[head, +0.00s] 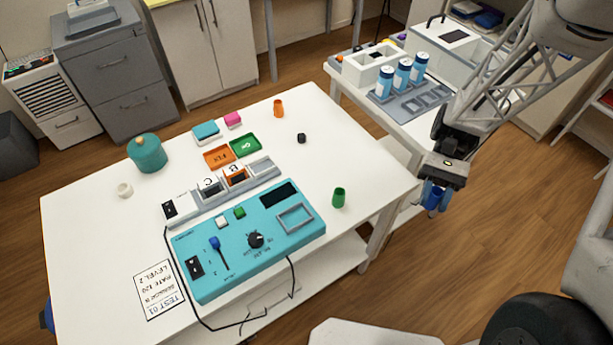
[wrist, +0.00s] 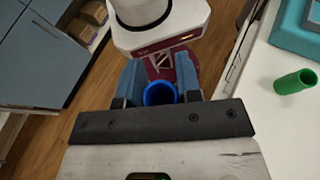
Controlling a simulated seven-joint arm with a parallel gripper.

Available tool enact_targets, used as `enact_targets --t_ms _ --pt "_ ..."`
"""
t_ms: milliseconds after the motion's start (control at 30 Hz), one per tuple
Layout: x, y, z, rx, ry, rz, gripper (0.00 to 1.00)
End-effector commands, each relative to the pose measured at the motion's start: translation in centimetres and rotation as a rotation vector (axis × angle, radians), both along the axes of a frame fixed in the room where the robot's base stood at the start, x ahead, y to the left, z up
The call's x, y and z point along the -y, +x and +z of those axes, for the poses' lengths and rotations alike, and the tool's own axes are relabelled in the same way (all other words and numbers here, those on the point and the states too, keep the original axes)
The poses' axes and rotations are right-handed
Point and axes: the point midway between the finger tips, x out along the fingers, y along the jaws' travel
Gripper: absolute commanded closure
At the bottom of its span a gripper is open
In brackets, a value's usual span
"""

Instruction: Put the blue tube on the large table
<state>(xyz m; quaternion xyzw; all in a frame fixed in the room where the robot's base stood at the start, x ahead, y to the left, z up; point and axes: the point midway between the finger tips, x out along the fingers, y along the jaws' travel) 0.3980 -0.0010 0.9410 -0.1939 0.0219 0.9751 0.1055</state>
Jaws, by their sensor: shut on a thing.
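My gripper (head: 436,197) is shut on the blue tube and holds it out past the right edge of the large white table (head: 345,160). In the wrist view the blue tube (wrist: 159,93) shows as a round open rim between the two blue fingers of my gripper (wrist: 158,85). In the head view the fingers and tube are small and partly merge. The large table carries a teal control box (head: 245,265) near its front.
A green tube (head: 339,198) stands near the table's right edge; an orange tube (head: 279,108) stands farther back. A teal pot (head: 147,153) is at the left. A side table with blue-labelled bottles (head: 402,76) stands behind.

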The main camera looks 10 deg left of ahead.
Motion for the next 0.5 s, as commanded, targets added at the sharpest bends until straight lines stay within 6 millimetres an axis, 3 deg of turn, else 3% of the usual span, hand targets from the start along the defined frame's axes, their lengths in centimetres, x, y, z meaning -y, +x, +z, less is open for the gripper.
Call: enact_targets --t_ms 500 --pt "-5.5 -1.9 1.5 0.001 0.001 -0.640 0.91"
